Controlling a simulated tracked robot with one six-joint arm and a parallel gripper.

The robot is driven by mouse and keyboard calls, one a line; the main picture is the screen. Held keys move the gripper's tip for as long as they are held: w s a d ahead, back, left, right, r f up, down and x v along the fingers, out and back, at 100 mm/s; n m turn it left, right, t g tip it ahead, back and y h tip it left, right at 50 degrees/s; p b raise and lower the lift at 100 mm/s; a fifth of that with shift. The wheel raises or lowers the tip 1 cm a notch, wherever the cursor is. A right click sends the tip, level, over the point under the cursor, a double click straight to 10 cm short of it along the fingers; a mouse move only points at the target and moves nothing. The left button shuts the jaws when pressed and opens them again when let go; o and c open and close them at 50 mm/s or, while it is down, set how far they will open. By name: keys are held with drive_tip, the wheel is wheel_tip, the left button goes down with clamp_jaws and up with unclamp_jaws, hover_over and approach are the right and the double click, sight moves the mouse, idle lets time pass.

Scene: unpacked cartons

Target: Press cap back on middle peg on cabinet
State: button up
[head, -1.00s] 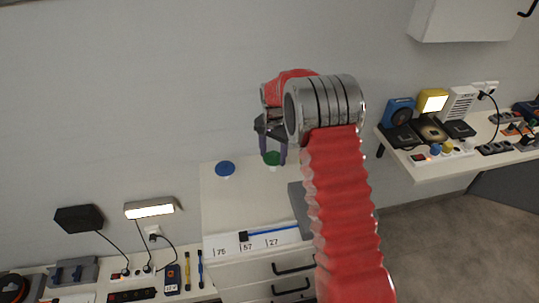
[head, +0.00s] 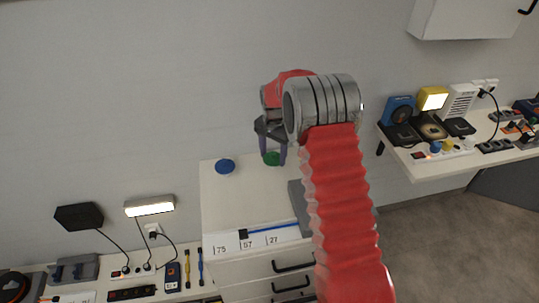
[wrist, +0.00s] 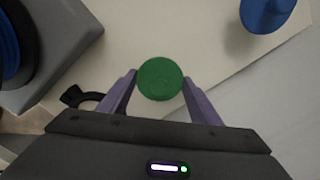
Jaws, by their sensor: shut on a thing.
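The green cap (head: 271,158) is between the fingers of my gripper (head: 272,157) above the white cabinet top (head: 240,195). In the wrist view the cap (wrist: 160,79) shows as a round green disc, with one purple finger of my gripper (wrist: 160,95) on each side. A blue cap (head: 225,167) stands on the cabinet to the left of it, and also shows at the upper right of the wrist view (wrist: 268,12). Whatever is under the green cap is hidden, so I cannot tell how it sits on a peg.
A grey block (head: 297,207) stands on the cabinet's right side, partly behind my arm. In the wrist view a dark blue round part lies on it, with a black ring (wrist: 85,99) nearby. A numbered strip (head: 265,240) runs along the cabinet front. The cabinet top's left front is clear.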

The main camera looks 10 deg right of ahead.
drive_tip(key=o, duration=1.2)
drive_tip(key=o, duration=0.5)
drive_tip(key=shift+o, duration=0.2)
drive_tip(key=shift+r, duration=0.1)
drive_tip(key=shift+r, duration=3.4)
clamp_jaws()
